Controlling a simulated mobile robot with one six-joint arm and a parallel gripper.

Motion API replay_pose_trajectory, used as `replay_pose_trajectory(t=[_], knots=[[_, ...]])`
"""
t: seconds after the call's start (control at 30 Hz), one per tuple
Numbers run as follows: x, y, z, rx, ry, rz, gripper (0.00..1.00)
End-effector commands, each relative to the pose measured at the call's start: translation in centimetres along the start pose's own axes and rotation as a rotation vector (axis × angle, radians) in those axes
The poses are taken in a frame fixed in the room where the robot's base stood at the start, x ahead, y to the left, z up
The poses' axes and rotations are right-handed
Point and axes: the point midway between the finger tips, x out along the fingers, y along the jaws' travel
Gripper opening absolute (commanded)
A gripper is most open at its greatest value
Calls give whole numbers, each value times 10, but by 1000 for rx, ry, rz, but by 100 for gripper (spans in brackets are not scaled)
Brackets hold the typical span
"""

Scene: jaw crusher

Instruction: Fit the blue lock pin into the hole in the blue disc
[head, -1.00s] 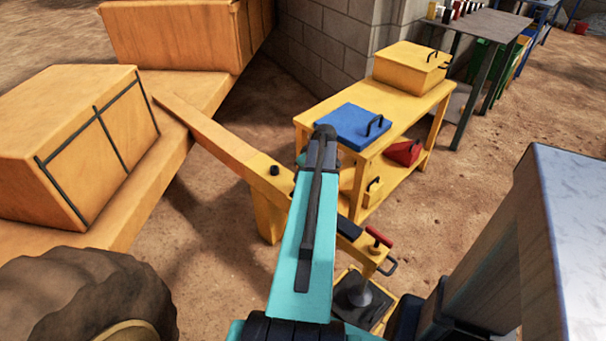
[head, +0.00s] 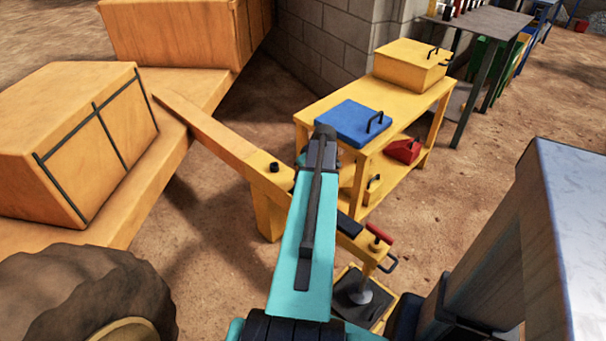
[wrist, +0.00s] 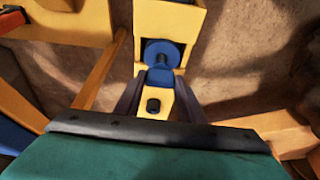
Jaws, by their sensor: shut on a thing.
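In the wrist view, the blue lock pin (wrist: 160,78) shows as a blue block between the two dark fingers of my gripper (wrist: 159,84), which is shut on it. The blue disc (wrist: 163,50) lies just beyond the pin, against a yellow part. A dark blue shaft stands in front of the disc's face. I cannot tell whether its tip is in the hole, and the hole itself is not clearly visible. In the head view, my arm hides the gripper, the pin and the disc.
A yellow beam (head: 215,135) with a dark peg (head: 274,167) runs beside my arm. A yellow bench (head: 318,105) carries a blue box (head: 352,122) and a yellow box (head: 410,68). A red-handled part (head: 379,236) is right of the arm. Sandy floor is open at right.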

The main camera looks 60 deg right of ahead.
Motion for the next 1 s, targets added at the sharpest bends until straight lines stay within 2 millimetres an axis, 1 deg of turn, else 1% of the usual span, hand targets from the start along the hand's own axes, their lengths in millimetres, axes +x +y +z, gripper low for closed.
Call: replay_pose_trajectory(t=[1.0], knots=[[16,0,6,0,0,0,10]])
